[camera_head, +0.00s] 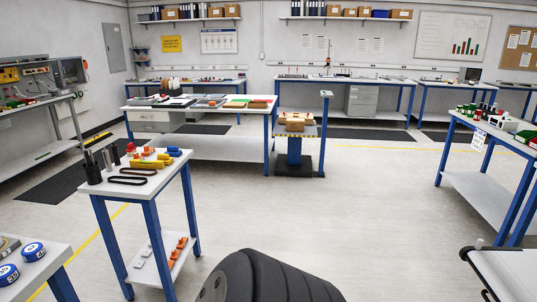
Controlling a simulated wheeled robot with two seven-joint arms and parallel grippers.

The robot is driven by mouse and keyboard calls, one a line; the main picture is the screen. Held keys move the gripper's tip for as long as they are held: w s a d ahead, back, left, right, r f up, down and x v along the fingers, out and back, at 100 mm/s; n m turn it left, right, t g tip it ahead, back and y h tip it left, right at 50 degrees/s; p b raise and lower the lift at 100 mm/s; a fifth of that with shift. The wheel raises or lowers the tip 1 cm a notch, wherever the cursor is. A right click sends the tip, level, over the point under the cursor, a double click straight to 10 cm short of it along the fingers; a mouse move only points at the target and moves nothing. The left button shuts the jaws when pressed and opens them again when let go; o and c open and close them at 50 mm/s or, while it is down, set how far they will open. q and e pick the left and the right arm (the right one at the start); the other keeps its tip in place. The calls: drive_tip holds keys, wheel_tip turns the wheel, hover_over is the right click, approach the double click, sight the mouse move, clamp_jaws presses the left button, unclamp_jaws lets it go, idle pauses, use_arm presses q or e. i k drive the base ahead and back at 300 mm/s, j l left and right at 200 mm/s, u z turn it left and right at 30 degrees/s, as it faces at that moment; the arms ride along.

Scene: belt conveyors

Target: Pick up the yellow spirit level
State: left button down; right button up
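A long yellow object (147,164) lies on the small blue-legged table (160,181) at left; it may be the yellow spirit level, but it is too small to be sure. Orange pieces (164,157) lie beside it, and a blue piece (174,151) is near the table's far right corner. Neither of my grippers shows in the head view.
Dark cylinders (92,170) and black belt loops (127,180) share the small table. A long workbench (180,109) stands behind it. The floor (350,215) to the right of the small table is clear.

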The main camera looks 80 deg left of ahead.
sight(133, 163)
drive_tip(key=u, duration=3.65)
drive_tip(key=i+z, duration=0.45)
drive_tip(key=i, duration=0.7)
